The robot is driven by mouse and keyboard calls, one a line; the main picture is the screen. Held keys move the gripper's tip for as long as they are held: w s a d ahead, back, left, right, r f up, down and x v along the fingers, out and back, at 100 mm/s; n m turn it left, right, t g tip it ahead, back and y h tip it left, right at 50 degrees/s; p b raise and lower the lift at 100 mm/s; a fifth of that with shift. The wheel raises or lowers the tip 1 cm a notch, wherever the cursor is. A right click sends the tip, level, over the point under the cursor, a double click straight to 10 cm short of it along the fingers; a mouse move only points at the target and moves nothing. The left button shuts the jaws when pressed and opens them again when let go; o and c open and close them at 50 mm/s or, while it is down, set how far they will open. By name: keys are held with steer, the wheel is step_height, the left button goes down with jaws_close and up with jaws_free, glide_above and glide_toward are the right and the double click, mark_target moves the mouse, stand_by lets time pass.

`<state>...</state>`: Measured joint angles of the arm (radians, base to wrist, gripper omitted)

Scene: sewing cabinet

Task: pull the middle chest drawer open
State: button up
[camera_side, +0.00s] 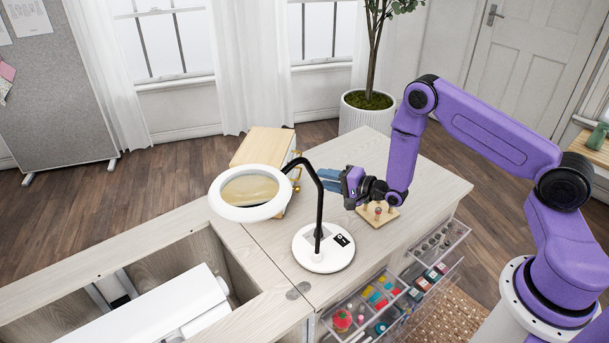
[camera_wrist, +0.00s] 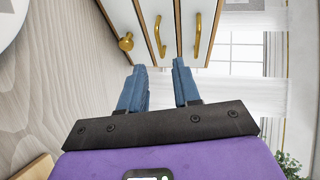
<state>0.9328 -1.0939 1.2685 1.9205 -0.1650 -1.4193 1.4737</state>
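The small chest (camera_side: 262,147) has a light wooden top and stands on the worktop behind the magnifier lamp, which partly hides it. In the wrist view its white drawer fronts stand side by side: one with a round brass knob (camera_wrist: 126,41), the middle one with a curved brass handle (camera_wrist: 160,36), and another with a brass handle (camera_wrist: 197,36). The drawers look shut. My gripper (camera_wrist: 158,66) has its two blue fingers spread apart with nothing between them. The middle handle lies just ahead, in line with the gap. My gripper (camera_side: 322,180) also shows right of the chest in the side view.
The magnifier lamp (camera_side: 322,247) stands close in front, its black arm near my fingers. A wooden block with pegs (camera_side: 378,214) sits on the worktop below my wrist. Clear drawers of sewing supplies (camera_side: 380,300) stick out at the cabinet's front.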

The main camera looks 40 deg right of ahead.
steer(key=x, duration=0.8)
jaws_close()
stand_by(1.5)
